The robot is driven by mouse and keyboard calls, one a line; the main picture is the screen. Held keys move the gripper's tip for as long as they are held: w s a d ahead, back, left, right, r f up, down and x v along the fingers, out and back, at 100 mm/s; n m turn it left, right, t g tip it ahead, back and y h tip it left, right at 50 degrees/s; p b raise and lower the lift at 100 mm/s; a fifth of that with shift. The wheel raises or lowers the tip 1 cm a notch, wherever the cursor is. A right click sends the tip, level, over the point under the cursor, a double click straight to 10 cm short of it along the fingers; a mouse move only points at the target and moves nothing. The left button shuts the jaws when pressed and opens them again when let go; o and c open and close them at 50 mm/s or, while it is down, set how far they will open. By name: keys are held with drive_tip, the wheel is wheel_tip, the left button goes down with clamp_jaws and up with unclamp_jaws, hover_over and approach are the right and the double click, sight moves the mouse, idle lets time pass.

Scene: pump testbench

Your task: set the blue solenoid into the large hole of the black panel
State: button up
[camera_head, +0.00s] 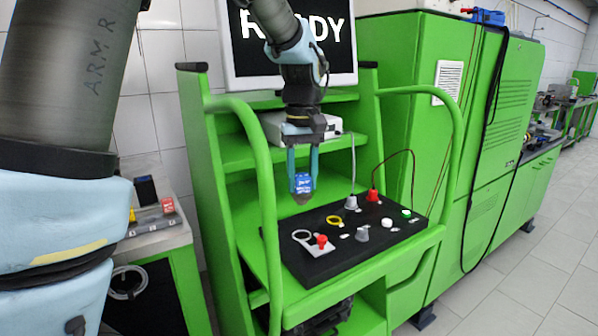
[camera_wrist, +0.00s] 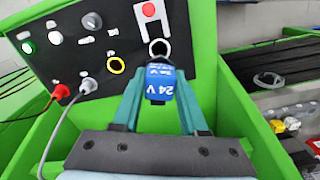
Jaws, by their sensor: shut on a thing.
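The blue solenoid (camera_head: 303,181), marked "24 V", is held between the two fingers of my gripper (camera_head: 302,189), which points down above the black panel (camera_head: 378,243). In the wrist view the solenoid (camera_wrist: 160,87) sits between the fingertips of my gripper (camera_wrist: 158,95). A white-rimmed round opening (camera_head: 302,236), which looks like the large hole, lies at the panel's left end, beside a red button. It also shows in the wrist view (camera_wrist: 159,47), just beyond the solenoid and partly covered by it. The solenoid is apart from the panel.
The panel carries a red button (camera_head: 322,241), a yellow ring (camera_head: 335,221), a grey knob (camera_head: 362,234), and grey and red plugs (camera_head: 373,195) with cables rising from them. Green rails (camera_head: 262,190) flank the bench. A side table (camera_head: 150,240) stands left.

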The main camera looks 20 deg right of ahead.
sight(302, 204)
drive_tip(key=shift+f+b, duration=2.55)
drive_tip(key=shift+f, duration=0.5)
drive_tip(key=shift+f+b, duration=0.3)
drive_tip(key=shift+f, duration=0.55)
drive_tip(key=shift+s+p, duration=0.15)
drive_tip(key=shift+p, duration=0.25)
drive_tip(key=shift+f+b, duration=0.65)
drive_tip(key=shift+f, duration=0.4)
drive_tip(key=o, duration=1.6)
drive_tip(key=shift+c, duration=0.2)
drive_tip(key=shift+r, duration=0.1)
drive_tip(key=shift+r+p, duration=3.45)
drive_tip(key=shift+r, duration=0.5)
